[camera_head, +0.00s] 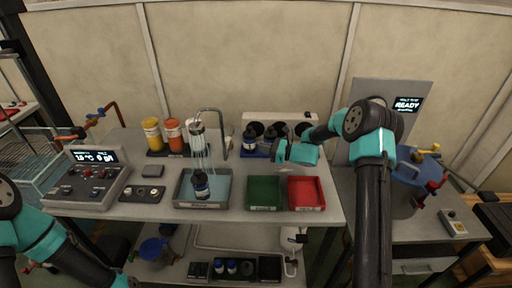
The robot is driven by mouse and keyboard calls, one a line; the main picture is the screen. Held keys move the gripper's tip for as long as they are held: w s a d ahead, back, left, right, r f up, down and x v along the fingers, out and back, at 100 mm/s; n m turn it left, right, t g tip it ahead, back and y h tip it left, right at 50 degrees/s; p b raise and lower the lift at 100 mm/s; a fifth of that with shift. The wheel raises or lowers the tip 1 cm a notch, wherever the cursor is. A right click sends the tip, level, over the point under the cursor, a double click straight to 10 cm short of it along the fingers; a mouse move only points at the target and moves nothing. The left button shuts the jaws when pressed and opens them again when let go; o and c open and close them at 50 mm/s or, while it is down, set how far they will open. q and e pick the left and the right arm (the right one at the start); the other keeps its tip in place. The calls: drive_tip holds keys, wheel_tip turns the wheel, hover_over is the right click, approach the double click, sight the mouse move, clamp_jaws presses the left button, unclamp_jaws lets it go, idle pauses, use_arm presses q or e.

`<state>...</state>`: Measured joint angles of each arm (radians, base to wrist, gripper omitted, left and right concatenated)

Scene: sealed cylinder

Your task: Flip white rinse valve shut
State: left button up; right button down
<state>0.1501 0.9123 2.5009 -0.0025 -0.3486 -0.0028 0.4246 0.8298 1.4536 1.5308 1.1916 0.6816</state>
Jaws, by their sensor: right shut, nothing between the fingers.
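A curved grey rinse tap (212,110) stands behind a grey basin (180,200) on the bench. Clear streams run from its head onto a dark bottle (201,185) with a white label, upright in the basin. I cannot clearly make out the white rinse valve; it may be hidden or too small. My right gripper (278,152) is shut and empty, above the back of the bench, right of the tap and in front of a white rack. My left arm shows only at the lower left, and its gripper is out of the frame.
The white rack (282,118) holds several dark bottles. A green tray (263,193) and a red tray (307,193) lie right of the basin. A control box (92,180) sits at the left.

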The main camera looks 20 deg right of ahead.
drive_tip(key=x, duration=1.2)
drive_tip(key=shift+w+a, duration=0.25)
drive_tip(key=shift+a, duration=0.05)
drive_tip(key=shift+a, duration=0.4)
drive_tip(key=shift+w+a, duration=0.2)
drive_tip(key=shift+a, duration=0.5)
drive_tip(key=shift+w+a, duration=0.2)
drive_tip(key=shift+a, duration=0.55)
drive_tip(key=shift+w+a, duration=0.25)
drive_tip(key=shift+a, duration=0.45)
drive_tip(key=shift+d, duration=0.1)
approach(228, 142)
drive_tip(key=s+d, duration=0.1)
drive_tip(key=s, duration=0.1)
drive_tip(key=s+d, duration=0.2)
drive_tip(key=shift+s, duration=0.2)
